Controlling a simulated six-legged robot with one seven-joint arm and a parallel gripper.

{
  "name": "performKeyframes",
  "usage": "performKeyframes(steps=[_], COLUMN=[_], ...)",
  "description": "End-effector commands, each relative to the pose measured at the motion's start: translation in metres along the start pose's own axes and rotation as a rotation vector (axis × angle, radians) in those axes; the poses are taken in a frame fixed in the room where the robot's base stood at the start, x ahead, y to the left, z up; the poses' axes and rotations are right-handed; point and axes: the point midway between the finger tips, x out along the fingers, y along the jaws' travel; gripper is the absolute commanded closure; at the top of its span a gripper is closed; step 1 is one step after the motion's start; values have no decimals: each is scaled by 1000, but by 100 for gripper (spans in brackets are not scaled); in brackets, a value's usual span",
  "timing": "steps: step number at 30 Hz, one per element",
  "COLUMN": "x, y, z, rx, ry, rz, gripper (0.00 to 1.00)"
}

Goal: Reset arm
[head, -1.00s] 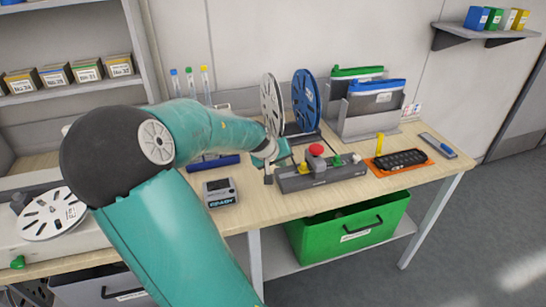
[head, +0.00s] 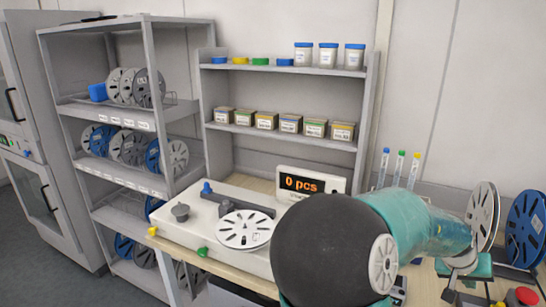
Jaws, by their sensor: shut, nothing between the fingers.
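My arm reaches from the lower middle of the head view to the right, its teal forearm bent toward the bench. My gripper (head: 450,296) is small at the lower right, pointing down above the bench. Its fingers are shut with nothing held. It is near the grey fixture with the red button (head: 527,296), which is partly cut off by the frame edge. My arm's dark joint hides part of the bench.
A reel counter (head: 172,238) with a white reel (head: 246,230) and a display (head: 301,185) reading "0 pcs" stands left of my arm. A blue reel (head: 527,230) stands at right. A reel rack (head: 130,125) and a shelf with small boxes (head: 290,143) are behind.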

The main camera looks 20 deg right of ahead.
Motion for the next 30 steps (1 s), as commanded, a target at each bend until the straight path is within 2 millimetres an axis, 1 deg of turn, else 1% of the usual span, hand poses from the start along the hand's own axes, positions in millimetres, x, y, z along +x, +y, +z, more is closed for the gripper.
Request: performKeyframes(steps=[2,5,8,9,11,12,14,15,17,18,19,20,21,23,24,26,27,30], x=[2,3,-6,-14,-30,-43,-66,-82,-109,-127,-141,-156,-175,-203,-221,-247,-263,-298], y=[-10,-39,-84,-104,-131,-147,-169,-181,-197,-205,-211,-215,-220,-224,-226,-226,-225,-220], z=[4,17,36,44,55,62,72,79,90,97,103,108,117,130,139,153,164,191], rx=[-4,-18,-49,-66,-95,-118,-154,-180,-221,-249,-273,-295,-329,-378,-411,-460,-494,-573], ry=[-11,-45,-86,-100,-116,-123,-127,-125,-119,-110,-102,-91,-76,-47,-25,12,38,110], rz=[-29,-116,-250,-310,-395,-448,-524,-571,-636,-675,-703,-728,-758,-797,-818,-841,-850,-855], gripper=[100,100,100,100,100,100,100,100,100,100,100,100,100,100,100,100,100,100])
